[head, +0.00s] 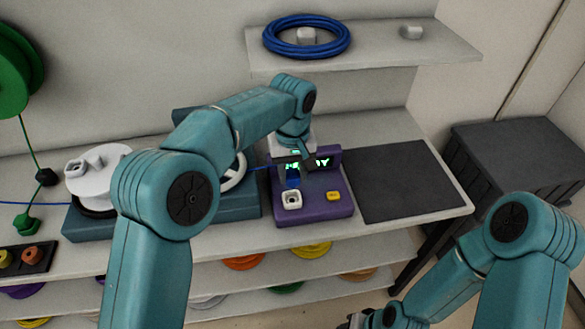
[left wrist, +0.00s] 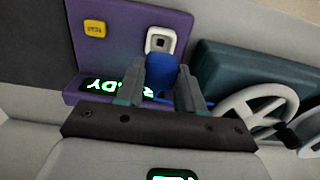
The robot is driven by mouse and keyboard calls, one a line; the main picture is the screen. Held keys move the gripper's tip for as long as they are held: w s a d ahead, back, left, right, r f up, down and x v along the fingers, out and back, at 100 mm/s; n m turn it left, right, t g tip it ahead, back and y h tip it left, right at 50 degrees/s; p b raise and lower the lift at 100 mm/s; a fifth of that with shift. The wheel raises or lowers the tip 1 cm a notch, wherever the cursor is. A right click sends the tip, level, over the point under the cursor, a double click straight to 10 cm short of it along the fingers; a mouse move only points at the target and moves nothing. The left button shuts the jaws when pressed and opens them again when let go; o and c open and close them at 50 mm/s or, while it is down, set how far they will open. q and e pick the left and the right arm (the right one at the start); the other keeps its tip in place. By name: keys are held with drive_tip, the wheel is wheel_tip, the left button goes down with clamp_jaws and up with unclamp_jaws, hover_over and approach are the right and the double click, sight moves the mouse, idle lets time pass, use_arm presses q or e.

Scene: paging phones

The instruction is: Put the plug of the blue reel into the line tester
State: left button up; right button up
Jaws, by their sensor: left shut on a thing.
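The line tester (head: 312,212) is a purple box on the bench with a lit green display, a yellow button and a white square socket (head: 291,200). My left gripper (head: 292,172) is over the tester, shut on the blue plug (head: 293,182). In the left wrist view the blue plug (left wrist: 160,72) sits between both fingers, close beside the white socket (left wrist: 160,41), whose opening shows empty. The plug's height above the tester is hard to judge. A thin blue line runs left from the plug. My right gripper (head: 362,319) is cut off at the bottom edge.
A teal machine with a white handwheel (head: 234,172) and a pale drum (head: 98,170) stands left of the tester. A dark mat (head: 400,182) lies clear at right. A blue coil (head: 306,52) rests on the upper shelf.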

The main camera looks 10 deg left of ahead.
sight(292, 187)
use_arm(q)
drive_tip(key=shift+f+b, duration=0.95)
drive_tip(key=shift+f, duration=0.8)
drive_tip(key=shift+r+p, duration=0.1)
drive_tip(key=shift+p, duration=0.2)
drive_tip(key=shift+f, duration=0.35)
drive_tip(key=shift+f+b, duration=0.35)
drive_tip(key=shift+b, duration=0.1)
drive_tip(key=shift+f, duration=0.65)
